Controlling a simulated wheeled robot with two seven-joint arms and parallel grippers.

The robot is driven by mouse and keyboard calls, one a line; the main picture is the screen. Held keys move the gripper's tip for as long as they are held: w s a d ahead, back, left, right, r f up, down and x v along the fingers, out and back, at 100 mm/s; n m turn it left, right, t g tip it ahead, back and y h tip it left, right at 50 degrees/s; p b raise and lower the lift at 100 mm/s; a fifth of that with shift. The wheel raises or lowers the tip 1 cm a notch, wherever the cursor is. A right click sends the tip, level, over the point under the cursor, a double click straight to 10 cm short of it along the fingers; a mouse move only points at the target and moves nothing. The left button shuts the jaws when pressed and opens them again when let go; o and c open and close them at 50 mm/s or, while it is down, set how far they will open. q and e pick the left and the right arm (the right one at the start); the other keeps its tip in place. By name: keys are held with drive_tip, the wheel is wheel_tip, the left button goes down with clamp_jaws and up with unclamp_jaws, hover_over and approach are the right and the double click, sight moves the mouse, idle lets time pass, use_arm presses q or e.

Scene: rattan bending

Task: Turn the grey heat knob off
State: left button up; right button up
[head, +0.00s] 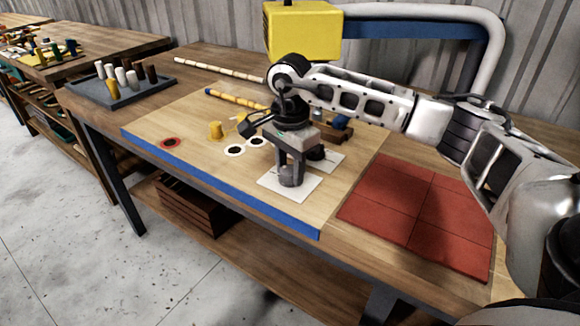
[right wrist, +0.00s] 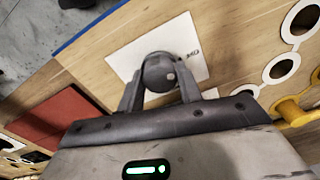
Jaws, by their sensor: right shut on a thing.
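The grey heat knob (head: 291,182) is a round dark-grey dial on a white plate (head: 305,191) near the front of the wooden work board. In the right wrist view the knob (right wrist: 158,72) has a small light mark on its face, on the side toward the printed label "MID" (right wrist: 193,54). My right gripper (head: 290,172) points down over the plate, with its fingers on either side of the knob, shut on it. The fingers and palm hide part of the knob. My left gripper is not in view.
A red tiled mat (head: 418,212) lies right of the board. A yellow peg (head: 215,130), white-ringed holes (head: 235,151) and a yellow pole (head: 235,99) lie left of my arm. A tray of pegs (head: 112,93) stands at back left. A yellow box (head: 302,35) rises behind.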

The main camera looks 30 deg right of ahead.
sight(290, 169)
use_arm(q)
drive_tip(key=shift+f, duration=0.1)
use_arm(e)
drive_tip(key=o, duration=1)
drive_tip(key=shift+r, duration=0.15)
use_arm(q)
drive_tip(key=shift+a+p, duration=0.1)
drive_tip(key=shift+p, duration=0.25)
use_arm(e)
wheel_tip(290, 169, up, 16)
